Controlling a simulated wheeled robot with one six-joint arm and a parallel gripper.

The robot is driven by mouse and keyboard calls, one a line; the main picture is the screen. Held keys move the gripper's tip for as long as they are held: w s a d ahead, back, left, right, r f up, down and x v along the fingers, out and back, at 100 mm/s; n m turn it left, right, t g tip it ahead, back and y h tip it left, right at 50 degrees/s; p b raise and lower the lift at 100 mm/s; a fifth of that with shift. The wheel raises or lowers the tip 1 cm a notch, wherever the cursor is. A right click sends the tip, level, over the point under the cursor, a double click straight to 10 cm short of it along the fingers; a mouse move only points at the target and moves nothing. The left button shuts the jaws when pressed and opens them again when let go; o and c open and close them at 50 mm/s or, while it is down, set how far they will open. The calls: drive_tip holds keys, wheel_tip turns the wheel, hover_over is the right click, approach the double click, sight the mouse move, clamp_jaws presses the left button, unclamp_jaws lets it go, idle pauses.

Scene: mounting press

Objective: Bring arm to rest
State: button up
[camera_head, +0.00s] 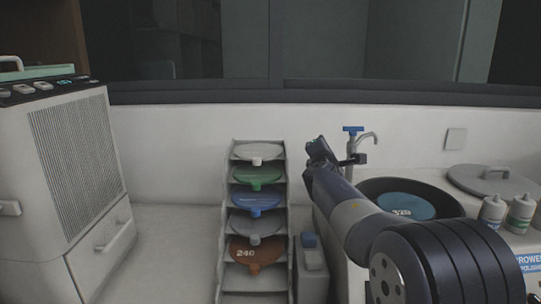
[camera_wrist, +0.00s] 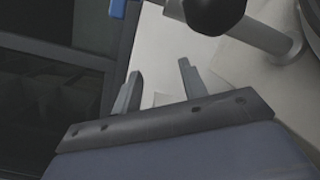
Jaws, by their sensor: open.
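My arm (camera_head: 350,215) reaches up from the lower right of the head view, bent, with its wrist end raised in front of the white wall. In the wrist view my gripper (camera_wrist: 158,75) has its two grey fingers apart, with nothing between them. In the head view the fingers cannot be made out clearly. The wrist end appears close to the tap (camera_head: 368,140) with the blue handle (camera_head: 353,129); the exact gap cannot be told. A grey pipe and dark knob (camera_wrist: 215,12) show beyond the fingers in the wrist view.
A rack (camera_head: 227,215) of coloured discs stands left of my arm. A polisher basin (camera_head: 448,203) with a blue disc (camera_head: 405,206), a grey lid (camera_head: 492,181) and bottles (camera_head: 520,213) lie right. A vented machine (camera_head: 75,145) stands far left. Open space shows between machine and rack.

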drive_tip(key=m+h+p, duration=0.1)
drive_tip(key=p, duration=0.1)
drive_tip(key=w+g+h+p, duration=0.1)
drive_tip(key=p, duration=0.1)
drive_tip(key=w+m+h+p, duration=0.1)
drive_tip(key=p, duration=0.2)
drive_tip(key=shift+a+r+m+h, duration=0.2)
drive_tip(key=shift+m+h, duration=0.1)
drive_tip(key=shift+h, duration=0.1)
drive_tip(key=shift+f+g+h+p, duration=0.15)
drive_tip(key=shift+g+h+p, duration=0.25)
drive_tip(key=shift+h, duration=0.1)
